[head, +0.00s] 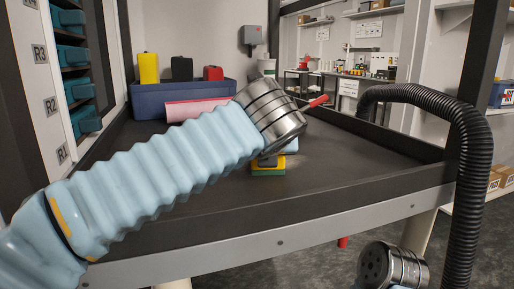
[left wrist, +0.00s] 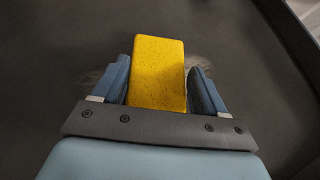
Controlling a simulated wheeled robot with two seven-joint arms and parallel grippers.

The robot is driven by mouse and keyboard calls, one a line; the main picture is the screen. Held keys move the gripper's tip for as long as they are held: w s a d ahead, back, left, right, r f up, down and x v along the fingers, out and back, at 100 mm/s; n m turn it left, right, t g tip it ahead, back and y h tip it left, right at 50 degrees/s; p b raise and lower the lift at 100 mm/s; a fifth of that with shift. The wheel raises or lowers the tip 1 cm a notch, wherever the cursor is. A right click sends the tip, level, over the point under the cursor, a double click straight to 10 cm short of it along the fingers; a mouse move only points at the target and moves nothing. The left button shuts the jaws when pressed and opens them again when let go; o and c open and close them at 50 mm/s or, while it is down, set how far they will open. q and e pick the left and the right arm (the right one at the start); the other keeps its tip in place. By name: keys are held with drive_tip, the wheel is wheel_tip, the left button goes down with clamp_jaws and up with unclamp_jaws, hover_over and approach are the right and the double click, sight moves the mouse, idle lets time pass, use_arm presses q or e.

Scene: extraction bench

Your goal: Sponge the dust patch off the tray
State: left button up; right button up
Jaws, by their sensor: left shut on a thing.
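The sponge (left wrist: 158,75) is yellow with dark specks and sits between the two blue fingers of my left gripper (left wrist: 158,85), which is shut on it. In the head view the sponge (head: 268,170) shows yellow with a green underside, low over the dark tray (head: 370,160), mostly hidden behind my left arm. A faint pale dust patch (left wrist: 200,75) shows on both sides of the sponge in the left wrist view; its middle is hidden under the sponge and fingers. Whether the sponge touches the tray I cannot tell. My right arm's end shows at the bottom right, its fingers out of view.
A blue bin (head: 150,101) with yellow, black and red items stands at the back left of the bench. A pink roll (head: 195,110) lies in front of it. A red-handled tool (head: 318,101) is at the back. A black hose (head: 468,150) arches at the right. The tray's right side is clear.

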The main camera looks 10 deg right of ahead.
use_arm(q)
drive_tip(key=shift+w+d, duration=0.35)
drive_tip(key=shift+d, duration=1.4)
drive_tip(key=shift+w+d, duration=0.3)
drive_tip(key=shift+d, duration=1.4)
drive_tip(key=shift+w+d, duration=0.35)
drive_tip(key=shift+d, duration=1.4)
drive_tip(key=shift+f, duration=0.1)
